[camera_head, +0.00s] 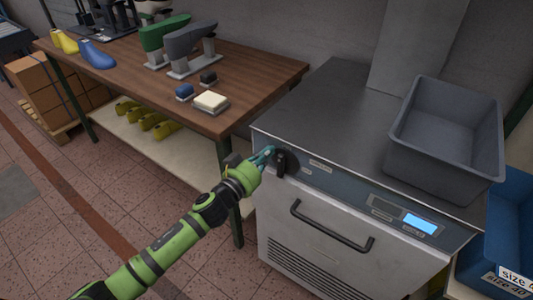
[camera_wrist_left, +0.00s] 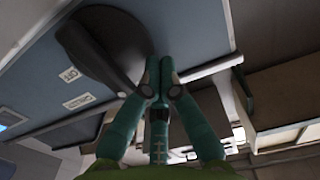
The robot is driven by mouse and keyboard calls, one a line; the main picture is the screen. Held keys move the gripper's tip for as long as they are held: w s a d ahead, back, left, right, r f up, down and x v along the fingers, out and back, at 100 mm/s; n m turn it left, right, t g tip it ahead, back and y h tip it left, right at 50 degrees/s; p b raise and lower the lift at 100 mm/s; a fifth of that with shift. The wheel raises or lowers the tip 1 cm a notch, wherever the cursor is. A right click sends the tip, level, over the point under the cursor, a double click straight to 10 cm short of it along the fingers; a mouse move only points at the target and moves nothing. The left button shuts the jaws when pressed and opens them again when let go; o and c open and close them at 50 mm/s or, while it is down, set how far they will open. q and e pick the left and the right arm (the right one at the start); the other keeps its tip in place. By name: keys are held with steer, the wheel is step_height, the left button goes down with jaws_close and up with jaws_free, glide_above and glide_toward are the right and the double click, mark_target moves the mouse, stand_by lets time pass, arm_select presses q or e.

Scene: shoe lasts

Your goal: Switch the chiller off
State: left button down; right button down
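The chiller (camera_head: 330,218) is a grey metal cabinet with a dark rotary switch (camera_head: 281,163) at the left end of its front panel. Its small display (camera_head: 421,222) is lit blue. My left gripper (camera_head: 267,154) is at the left side of the switch. In the left wrist view, the gripper's green fingers (camera_wrist_left: 159,66) are together with nothing visible between them. Their tips lie right beside the dark switch handle (camera_wrist_left: 98,50); I cannot tell whether they touch it. A label reading OFF (camera_wrist_left: 70,75) shows near the switch. My right gripper is out of view.
A grey bin (camera_head: 445,135) stands on the chiller top. A bar handle (camera_head: 330,228) sticks out of its front below the panel. A wooden table (camera_head: 250,72) with shoe lasts stands to the left. A blue bin (camera_head: 510,230) is at the right.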

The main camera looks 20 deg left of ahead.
arm_select(q)
steer(key=shift+s+d, duration=0.1)
steer(key=shift+d, duration=0.05)
steer(key=shift+s+d, duration=0.1)
steer(key=shift+d, duration=0.25)
steer(key=shift+s+d, duration=0.1)
steer(key=shift+d, duration=0.05)
